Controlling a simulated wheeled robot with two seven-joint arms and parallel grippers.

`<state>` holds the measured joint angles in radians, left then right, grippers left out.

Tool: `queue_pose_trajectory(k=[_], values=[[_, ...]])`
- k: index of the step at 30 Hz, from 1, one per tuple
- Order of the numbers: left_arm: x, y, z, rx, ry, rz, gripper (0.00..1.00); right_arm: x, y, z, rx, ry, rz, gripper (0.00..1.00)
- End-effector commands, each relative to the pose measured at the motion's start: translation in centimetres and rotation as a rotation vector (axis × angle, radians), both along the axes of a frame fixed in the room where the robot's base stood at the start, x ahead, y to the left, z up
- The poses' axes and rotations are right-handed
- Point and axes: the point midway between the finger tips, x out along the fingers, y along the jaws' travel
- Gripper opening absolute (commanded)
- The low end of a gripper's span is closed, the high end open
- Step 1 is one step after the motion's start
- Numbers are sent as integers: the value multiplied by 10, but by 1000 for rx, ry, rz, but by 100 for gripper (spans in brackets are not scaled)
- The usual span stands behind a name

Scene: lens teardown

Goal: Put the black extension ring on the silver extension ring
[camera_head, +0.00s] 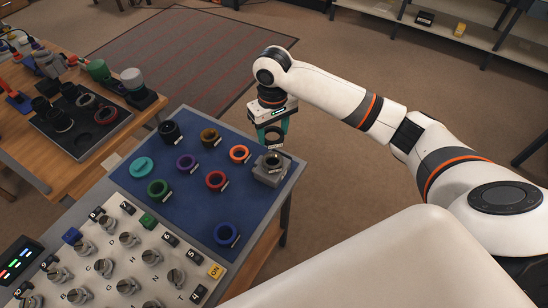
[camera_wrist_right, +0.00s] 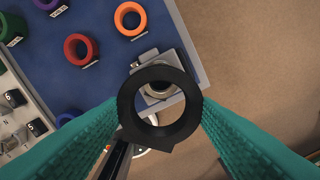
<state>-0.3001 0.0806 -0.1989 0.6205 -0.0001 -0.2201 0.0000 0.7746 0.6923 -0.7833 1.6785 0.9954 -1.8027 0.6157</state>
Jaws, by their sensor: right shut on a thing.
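My right gripper (camera_head: 273,135) has its teal fingers shut on the black extension ring (camera_wrist_right: 160,72). In the right wrist view the ring sits between the two fingertips, its opening facing the camera. In the head view the black ring hangs just above the grey block (camera_head: 268,178) at the mat's right corner, apart from it. The silver extension ring (camera_wrist_right: 158,92) appears to sit on that block and shows partly through the black ring's opening, off toward the top. The rest of it is hidden by the black ring. My left gripper is not in view.
An orange ring (camera_head: 239,153), a red ring (camera_head: 215,180) and several other coloured rings stand on the blue mat (camera_head: 185,215). A panel of knobs (camera_head: 130,255) lies in front. A wooden table (camera_head: 85,165) with a tray stands at left.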

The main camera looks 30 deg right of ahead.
Motion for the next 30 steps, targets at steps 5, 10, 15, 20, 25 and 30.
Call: queue_pose_trajectory(k=[5, 10, 15, 20, 25, 30], values=[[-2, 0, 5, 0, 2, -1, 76, 0, -1, -33, -1, 8, 1, 31], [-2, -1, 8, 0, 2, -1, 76, 0, -1, -56, -1, 4, 1, 31], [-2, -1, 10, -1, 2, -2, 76, 0, -1, -75, -2, 5, 1, 31], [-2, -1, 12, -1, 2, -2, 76, 0, -1, -95, -1, 3, 1, 31], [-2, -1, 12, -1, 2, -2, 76, 0, -1, -98, -1, 2, 2, 31], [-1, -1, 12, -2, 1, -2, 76, 0, -1, -98, -1, 2, 1, 31]])
